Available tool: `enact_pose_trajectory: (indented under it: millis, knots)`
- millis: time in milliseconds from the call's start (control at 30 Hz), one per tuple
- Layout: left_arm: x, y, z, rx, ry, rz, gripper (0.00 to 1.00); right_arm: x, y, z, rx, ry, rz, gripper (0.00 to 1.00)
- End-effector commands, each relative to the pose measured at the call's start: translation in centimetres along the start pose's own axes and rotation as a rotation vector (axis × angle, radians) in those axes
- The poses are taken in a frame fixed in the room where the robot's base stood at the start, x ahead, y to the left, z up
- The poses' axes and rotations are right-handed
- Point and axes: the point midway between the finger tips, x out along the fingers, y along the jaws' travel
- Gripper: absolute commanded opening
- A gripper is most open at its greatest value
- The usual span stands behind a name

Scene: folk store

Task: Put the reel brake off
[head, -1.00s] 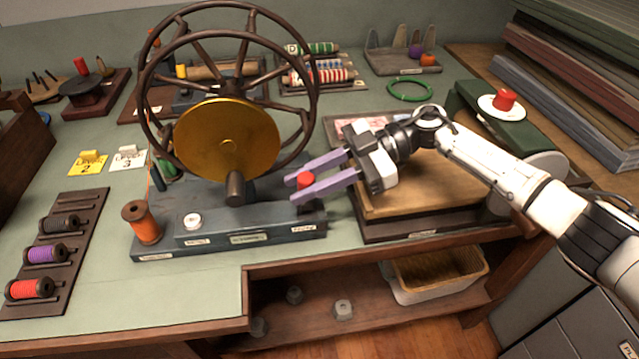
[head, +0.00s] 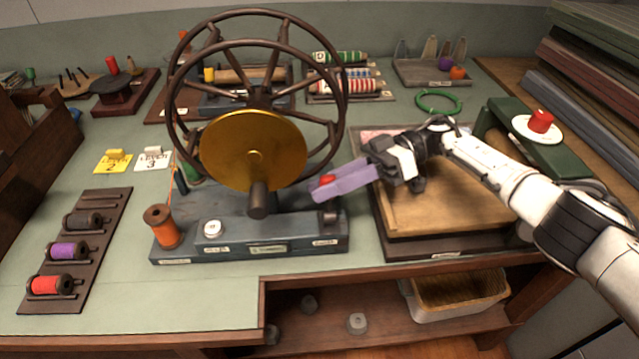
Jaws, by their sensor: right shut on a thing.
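The winding machine has a large dark spoked wheel, a brass disc (head: 253,150) with a crank handle, and a blue-grey base (head: 185,245). The reel brake appears to be the red-topped lever (head: 327,180) at the base's right end, above a small dark fitting (head: 329,216). My right gripper (head: 318,190), with lilac fingers, comes from the right and is shut on the red top. The fingers hide much of the lever, so its tilt is hard to tell. The base labels are too small to read. My left gripper is not in view.
An orange spool (head: 160,226) and a white button (head: 212,228) are on the base's left part. A wooden board (head: 450,210) lies right of the machine, under my right arm. A spool rack (head: 100,225) is at the left. A green ring (head: 438,102) lies behind.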

Motion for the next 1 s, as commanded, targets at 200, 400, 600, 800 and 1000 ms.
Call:
enact_pose_trajectory:
  millis: [200, 400, 600, 800, 1000]
  knots:
    - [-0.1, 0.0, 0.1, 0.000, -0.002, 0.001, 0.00, -0.2, 0.0, -0.1, 0.015, 0.008, 0.001, 0.00]
    - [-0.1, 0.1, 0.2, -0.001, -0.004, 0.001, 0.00, -0.2, 0.0, -0.1, 0.016, 0.008, 0.001, 0.25]
    - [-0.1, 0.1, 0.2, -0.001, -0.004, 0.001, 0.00, -0.1, 0.0, 0.0, 0.014, 0.006, 0.001, 0.42]
    - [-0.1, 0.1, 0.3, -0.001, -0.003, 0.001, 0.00, -0.2, 0.0, 0.0, 0.012, 0.005, 0.001, 0.42]
    - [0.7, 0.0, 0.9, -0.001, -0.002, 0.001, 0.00, -2.2, 0.2, 0.3, 0.011, 0.005, 0.005, 0.42]
